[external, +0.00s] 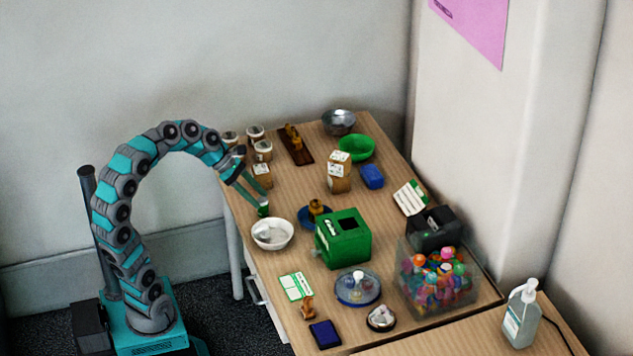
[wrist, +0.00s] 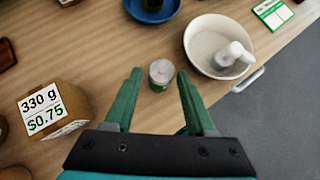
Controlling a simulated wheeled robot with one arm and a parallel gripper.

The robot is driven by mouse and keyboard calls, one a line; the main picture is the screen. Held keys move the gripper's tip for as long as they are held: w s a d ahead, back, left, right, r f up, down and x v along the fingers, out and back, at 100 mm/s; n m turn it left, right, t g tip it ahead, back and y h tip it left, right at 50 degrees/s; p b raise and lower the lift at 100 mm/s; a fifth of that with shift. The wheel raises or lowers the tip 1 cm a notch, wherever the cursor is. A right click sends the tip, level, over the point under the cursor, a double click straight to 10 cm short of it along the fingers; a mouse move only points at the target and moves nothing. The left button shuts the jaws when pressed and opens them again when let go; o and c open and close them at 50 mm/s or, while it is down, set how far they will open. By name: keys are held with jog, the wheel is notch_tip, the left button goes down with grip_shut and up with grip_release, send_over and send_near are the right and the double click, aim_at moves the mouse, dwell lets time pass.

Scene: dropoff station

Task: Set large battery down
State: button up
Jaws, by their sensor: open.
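The large battery (wrist: 162,76) looks like a short green cylinder with a grey top. In the wrist view it stands upright on the wooden table between my fingertips, with a gap to each finger. It also shows as a small green cylinder near the table's left edge in the external view (external: 263,209). My gripper (wrist: 159,82) is open, its two green fingers on either side of the battery. In the external view my gripper (external: 260,198) reaches down over the left side of the table (external: 300,205).
A white bowl (wrist: 196,52) holding a white item is close by on the right in the wrist view. A box marked 330 g (wrist: 52,108) is at left. A blue dish (wrist: 152,12) lies beyond. A green box (external: 343,240) and a tub of colourful items (external: 438,280) stand farther right.

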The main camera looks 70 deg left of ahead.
aim_at(270, 216)
jog(key=x, duration=0.5)
jog(key=shift+w+d+f+b, duration=0.15)
jog(key=shift+w+d+b, duration=0.05)
jog(key=shift+d+b, duration=0.1)
jog(key=shift+c, duration=0.3)
grip_shut()
